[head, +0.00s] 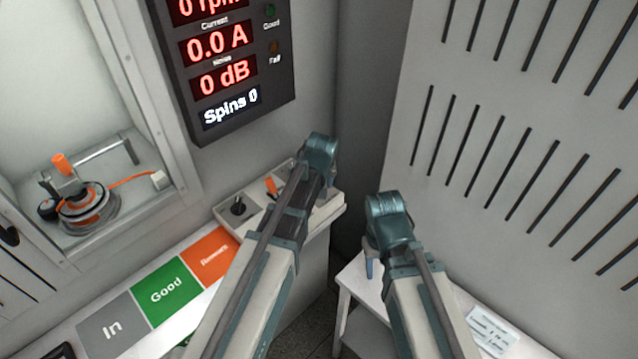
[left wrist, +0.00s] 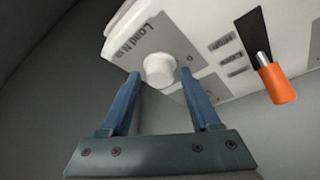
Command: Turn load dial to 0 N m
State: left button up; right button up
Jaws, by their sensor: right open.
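The load dial (left wrist: 160,69) is a round white knob on a grey plate marked "Load N m" in the left wrist view. A small 0 mark shows on the plate to its right. I cannot make out a pointer on the knob. My left gripper (left wrist: 159,74) is open, with its two blue fingertips on either side of the dial and small gaps showing. In the head view my left wrist hides the dial and these fingertips. My right gripper (head: 370,264) is open and apart from the control box, over a small white table.
The control box (head: 328,212) also bears an orange-tipped lever (left wrist: 277,82) and a black knob (head: 238,206). A display (head: 222,60) reads 0 rpm, 0.0 A, 0 dB, Spins 0. The hub motor (head: 85,205) sits in the bay at left. The white table (head: 352,283) stands at lower right.

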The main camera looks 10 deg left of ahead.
pick_arm(q)
jog(key=shift+o, duration=0.3)
jog(key=shift+r, duration=0.15)
pick_arm(e)
jog(key=shift+r, duration=0.1)
pick_arm(q)
jog(key=p+v, duration=1.2)
jog(key=v, duration=0.1)
jog(key=shift+s+r+p, duration=0.15)
jog(key=shift+r+p, duration=0.1)
jog(key=shift+p, duration=0.1)
pick_arm(e)
notch_tip(320, 180, up, 12)
jog(key=shift+r, duration=0.25)
pick_arm(q)
jog(key=s+d+m+g, duration=0.2)
jog(key=s+d+m, duration=0.1)
jog(key=s, duration=0.6)
jog(key=s+d+f+m+g, duration=0.1)
jog(key=s+d+m+g, duration=0.1)
jog(key=s, duration=0.7)
jog(key=d+m, duration=0.1)
jog(key=m, duration=0.1)
jog(key=shift+s+f+m+g, duration=0.3)
jog(key=shift+s, duration=0.1)
jog(key=shift+d, duration=0.1)
